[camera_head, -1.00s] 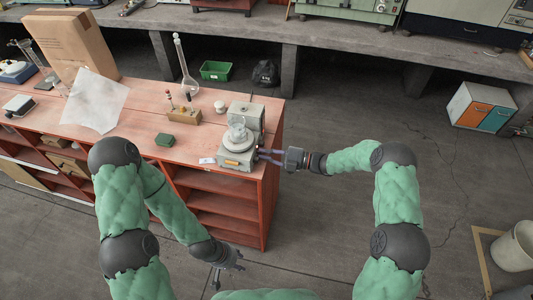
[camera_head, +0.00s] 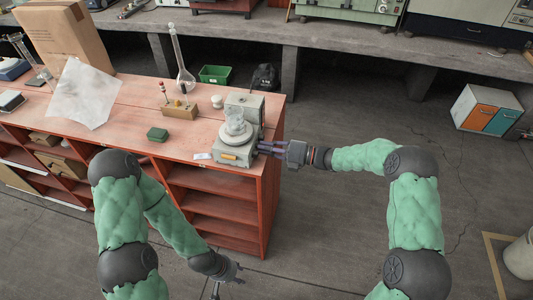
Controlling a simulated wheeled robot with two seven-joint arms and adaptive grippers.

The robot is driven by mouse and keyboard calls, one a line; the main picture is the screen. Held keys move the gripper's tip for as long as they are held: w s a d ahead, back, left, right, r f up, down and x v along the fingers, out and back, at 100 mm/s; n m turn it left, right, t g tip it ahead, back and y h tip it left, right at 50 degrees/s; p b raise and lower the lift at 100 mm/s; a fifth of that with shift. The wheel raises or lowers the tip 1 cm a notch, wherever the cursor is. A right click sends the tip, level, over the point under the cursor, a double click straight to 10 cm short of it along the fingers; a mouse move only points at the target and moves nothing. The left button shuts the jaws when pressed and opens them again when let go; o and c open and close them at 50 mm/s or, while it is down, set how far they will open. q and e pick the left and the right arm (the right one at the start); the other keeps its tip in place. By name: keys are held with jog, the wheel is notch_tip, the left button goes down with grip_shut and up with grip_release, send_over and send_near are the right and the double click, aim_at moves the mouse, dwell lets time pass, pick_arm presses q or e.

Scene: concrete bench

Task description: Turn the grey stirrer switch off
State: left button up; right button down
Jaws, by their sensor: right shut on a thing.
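Open floor lies right of the bench.

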jog(key=shift+s+f+n+b, duration=0.1)
jog(key=shift+n+b, duration=0.4)
jog(key=c, duration=1.5)
grip_release()
jog(key=shift+d, duration=0.15)
jog(key=v, duration=1.1)
jog(key=shift+d, duration=0.35)
jog(key=shift+s, duration=0.1)
